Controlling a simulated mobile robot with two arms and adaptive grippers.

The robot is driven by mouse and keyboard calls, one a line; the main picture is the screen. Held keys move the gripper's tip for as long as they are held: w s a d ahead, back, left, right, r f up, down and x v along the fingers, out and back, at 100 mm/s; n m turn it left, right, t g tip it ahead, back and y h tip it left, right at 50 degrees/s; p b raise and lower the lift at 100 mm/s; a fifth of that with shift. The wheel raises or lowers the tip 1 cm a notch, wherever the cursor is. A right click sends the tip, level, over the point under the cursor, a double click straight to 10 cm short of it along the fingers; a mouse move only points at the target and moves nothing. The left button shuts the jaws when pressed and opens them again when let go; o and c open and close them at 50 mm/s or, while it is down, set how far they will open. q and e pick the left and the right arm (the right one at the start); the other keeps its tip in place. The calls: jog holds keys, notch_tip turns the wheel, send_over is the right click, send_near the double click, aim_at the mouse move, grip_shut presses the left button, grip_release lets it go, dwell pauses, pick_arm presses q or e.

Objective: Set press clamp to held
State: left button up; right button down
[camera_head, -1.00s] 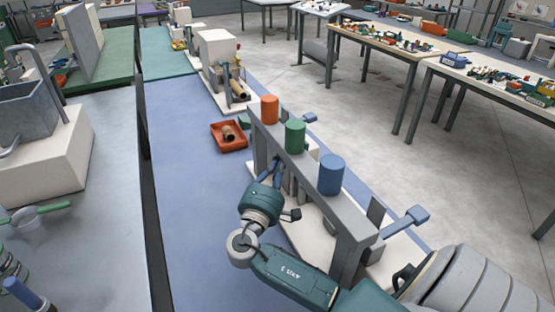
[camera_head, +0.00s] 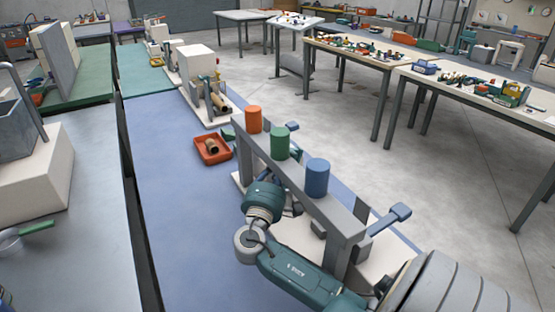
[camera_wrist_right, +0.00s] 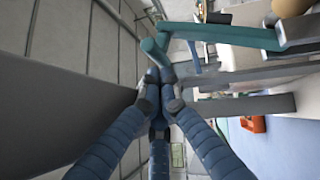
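A grey beam (camera_head: 303,190) on posts carries an orange cylinder (camera_head: 254,119), a green cylinder (camera_head: 280,143) and a blue cylinder (camera_head: 317,178). A blue-grey lever (camera_head: 389,219) sticks out past its near end. I cannot tell which part is the press clamp. My right arm reaches up to the beam in the head view, where the beam hides its fingertips. In the right wrist view my right gripper (camera_wrist_right: 160,82) has its blue fingers drawn together. The end of a teal lever (camera_wrist_right: 230,35) lies just beyond the tips; contact is unclear. My left gripper is out of view.
A red tray (camera_head: 199,158) with a brown roll (camera_head: 212,146) sits left of the beam. A white machine (camera_head: 199,68) stands behind it. The blue mat (camera_head: 180,220) left of the beam is mostly clear. Tables with small parts stand at the right.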

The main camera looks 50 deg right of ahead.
jog(key=v, duration=1.1)
jog(key=shift+s+a+f, duration=0.2)
jog(key=shift+a+f, duration=0.05)
